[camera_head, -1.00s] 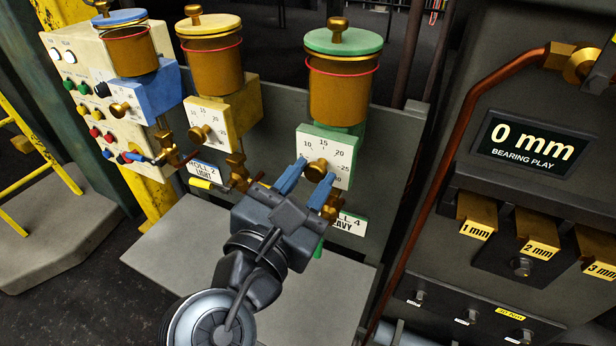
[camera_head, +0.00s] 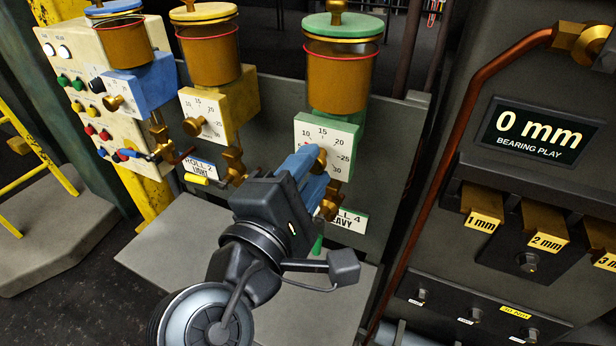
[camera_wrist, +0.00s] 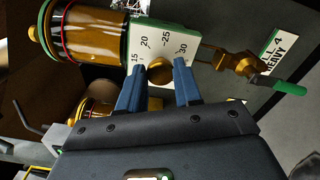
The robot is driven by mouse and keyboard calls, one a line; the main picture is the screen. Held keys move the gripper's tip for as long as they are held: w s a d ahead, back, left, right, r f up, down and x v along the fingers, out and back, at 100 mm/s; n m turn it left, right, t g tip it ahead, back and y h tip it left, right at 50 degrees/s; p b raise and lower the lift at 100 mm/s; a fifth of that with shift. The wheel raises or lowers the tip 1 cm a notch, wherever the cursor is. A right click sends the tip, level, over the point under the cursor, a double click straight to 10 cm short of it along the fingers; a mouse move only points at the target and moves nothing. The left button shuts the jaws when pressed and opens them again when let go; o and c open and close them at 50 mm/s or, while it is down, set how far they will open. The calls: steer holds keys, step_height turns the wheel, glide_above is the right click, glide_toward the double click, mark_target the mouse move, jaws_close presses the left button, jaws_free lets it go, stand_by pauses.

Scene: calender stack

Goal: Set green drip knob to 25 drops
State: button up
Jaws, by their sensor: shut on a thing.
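The fingers hide the lower left of the dial. Which number the knob points at cannot be told.
A yellow oiler (camera_head: 212,55) and a blue oiler (camera_head: 128,45) stand to the left, each with its own knob. A brass valve (camera_head: 330,203) and the ROLL 4 HEAVY label (camera_head: 350,222) lie just below my fingers. A copper pipe (camera_head: 458,130) runs on the right.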

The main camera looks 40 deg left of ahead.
steer(key=m+b, duration=0.1)
steer(key=m, duration=0.1)
steer(key=m+b, duration=0.1)
steer(key=shift+f+m, duration=0.3)
steer(key=shift+m, duration=0.1)
steer(key=m+b, duration=0.3)
steer(key=m, duration=0.1)
steer(key=shift+m, duration=0.3)
steer(key=m+b, duration=0.3)
steer(key=m, duration=0.1)
steer(key=shift+f, duration=0.15)
steer(key=m+b, duration=0.2)
steer(key=m, duration=0.2)
steer(key=shift+b, duration=0.3)
steer(key=m+b, duration=0.3)
steer(key=m, duration=0.1)
steer(key=shift+a+f+m, duration=0.1)
steer(key=shift+m, duration=0.2)
steer(key=m+b, duration=0.3)
steer(key=shift+m, duration=0.3)
steer(key=m+b, duration=0.2)
steer(key=m, duration=0.1)
steer(key=shift+s+a+b, duration=0.1)
steer(key=shift+b, duration=0.3)
steer(key=shift+r+m+b, duration=0.2)
steer(key=shift+m+b, duration=0.8)
steer(key=shift+m, duration=0.7)
